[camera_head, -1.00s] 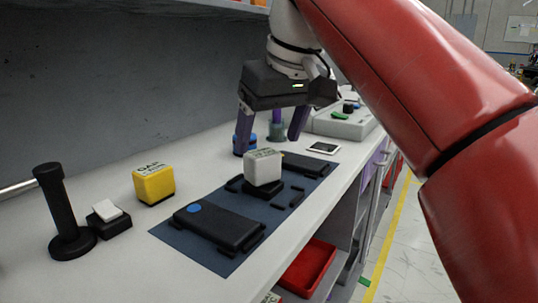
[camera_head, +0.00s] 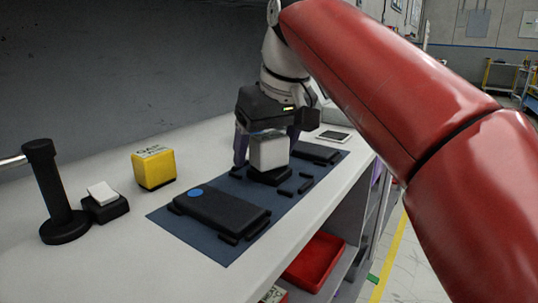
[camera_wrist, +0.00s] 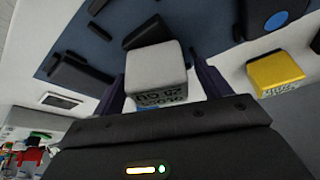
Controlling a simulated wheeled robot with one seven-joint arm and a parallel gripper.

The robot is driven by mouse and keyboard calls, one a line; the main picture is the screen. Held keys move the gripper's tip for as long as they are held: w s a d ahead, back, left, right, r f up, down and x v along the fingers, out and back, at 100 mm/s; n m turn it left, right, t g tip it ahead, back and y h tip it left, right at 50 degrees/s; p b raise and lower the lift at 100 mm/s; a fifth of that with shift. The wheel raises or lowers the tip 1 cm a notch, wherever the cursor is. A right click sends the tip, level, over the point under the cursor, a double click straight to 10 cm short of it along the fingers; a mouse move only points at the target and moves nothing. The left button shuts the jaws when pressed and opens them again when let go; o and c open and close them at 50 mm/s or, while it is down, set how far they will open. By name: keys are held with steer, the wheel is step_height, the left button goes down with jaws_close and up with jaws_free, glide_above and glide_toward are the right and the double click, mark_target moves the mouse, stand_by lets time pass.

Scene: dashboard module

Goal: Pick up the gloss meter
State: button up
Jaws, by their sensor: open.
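The gloss meter is a pale grey-white cube (camera_head: 269,152) standing on a small black base (camera_head: 268,176) on the blue mat. In the wrist view the cube (camera_wrist: 157,71) shows dark lettering on its side, partly legible. My gripper (camera_head: 266,148) is open, with its purple fingers on either side of the cube. In the wrist view the fingers (camera_wrist: 160,82) flank the cube's lettered end, with a visible gap at least on the right.
The blue mat (camera_head: 190,236) also carries a black module with a blue dot (camera_head: 222,208), another black module (camera_head: 316,152) and small black blocks. A yellow cube (camera_head: 153,168), a black post (camera_head: 52,190) and a white-topped black block (camera_head: 104,202) stand left. A red bin (camera_head: 316,262) sits below.

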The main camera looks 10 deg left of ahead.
steer(key=c, duration=1.2)
